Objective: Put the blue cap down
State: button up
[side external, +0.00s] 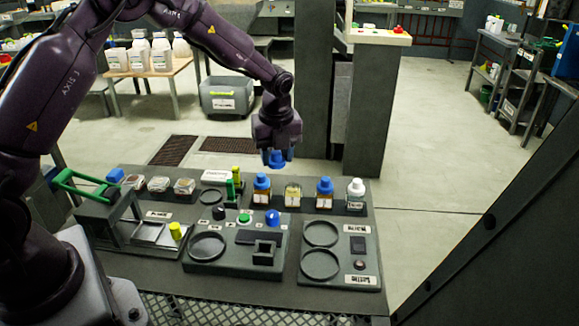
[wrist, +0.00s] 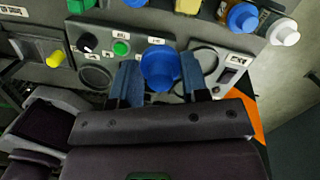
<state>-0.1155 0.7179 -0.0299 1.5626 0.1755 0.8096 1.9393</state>
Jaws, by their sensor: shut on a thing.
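My gripper (side external: 277,163) hangs in the air above the back of the workbench, pointing down. It is shut on the blue cap (wrist: 158,68), which sits between the two blue fingers in the wrist view. In the side view the blue cap (side external: 276,158) is hard to tell from the blue fingertips. Below stands an uncapped bottle with pale yellow contents (side external: 292,195). It is in a row between two blue-capped bottles, left (side external: 262,189) and right (side external: 325,192).
A white-capped bottle (side external: 356,194) ends the row at the right. In front are a panel with a black knob, green button and blue knob (side external: 272,218), and a plate with two round recesses (side external: 320,264). A green-handled device (side external: 90,185) stands at the left.

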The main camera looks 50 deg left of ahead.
jog(key=s+d+r+n+g+h, duration=0.1)
jog(key=s+d+r+n, duration=0.15)
jog(key=s+n, duration=0.6)
jog(key=s+d+r+n+g, duration=0.1)
jog(key=s+d+n, duration=0.2)
jog(key=n, duration=1.1)
jog(key=s+a+f+n+h, duration=0.2)
jog(key=s+a+f+n, duration=0.2)
jog(key=s+a+n, duration=0.9)
jog(key=shift+t+y, duration=0.3)
jog(key=shift+t, duration=0.1)
jog(key=w+a+f, duration=0.2)
jog(key=w+f, duration=0.1)
jog(key=w, duration=0.1)
jog(key=w+a+f, duration=0.2)
jog(key=w+a, duration=0.1)
jog(key=w, duration=0.2)
jog(key=w+a+f, duration=0.3)
jog(key=w, duration=0.1)
jog(key=shift+w+f, duration=0.3)
jog(key=shift+w+a+f, duration=0.25)
jog(key=shift+w+f, duration=0.1)
jog(key=shift+f, duration=0.05)
jog(key=shift+w+f, duration=0.1)
jog(key=shift+f, duration=1.55)
